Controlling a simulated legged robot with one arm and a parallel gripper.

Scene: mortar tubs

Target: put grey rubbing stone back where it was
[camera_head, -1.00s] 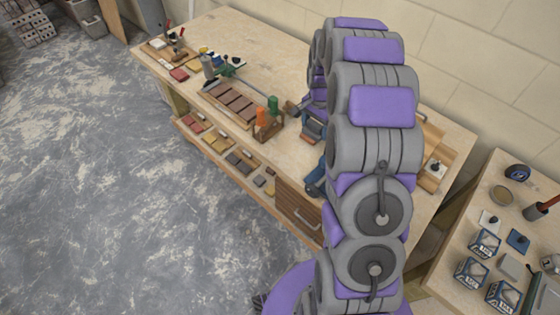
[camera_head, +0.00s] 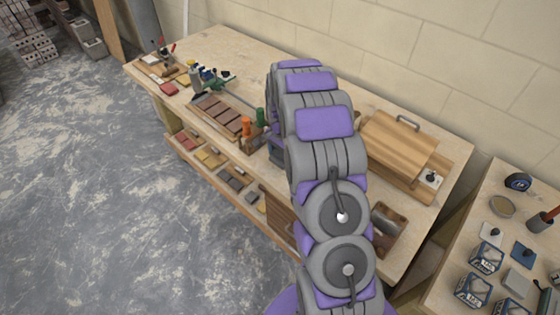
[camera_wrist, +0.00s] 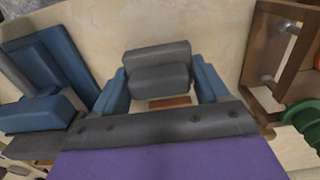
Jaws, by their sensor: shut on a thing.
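In the wrist view, my gripper (camera_wrist: 160,82) has its blue fingers on either side of a grey block (camera_wrist: 158,56), which looks like the grey rubbing stone. It is shut on the block. Pale wood lies beyond the block, and a small orange-brown piece shows just below it. In the head view my arm hides the gripper and the stone. The bench's lower front shelf (camera_head: 222,172) holds red, yellow and dark grey stones in groups. Whether one of its places is empty is too small to tell.
In the wrist view, a blue object (camera_wrist: 60,58) is close at left and a wooden holder (camera_wrist: 262,55) with a green part (camera_wrist: 302,117) at right. A wooden case (camera_head: 400,140) stands on the bench behind my arm. A side table (camera_head: 487,205) with boxes stands at right.

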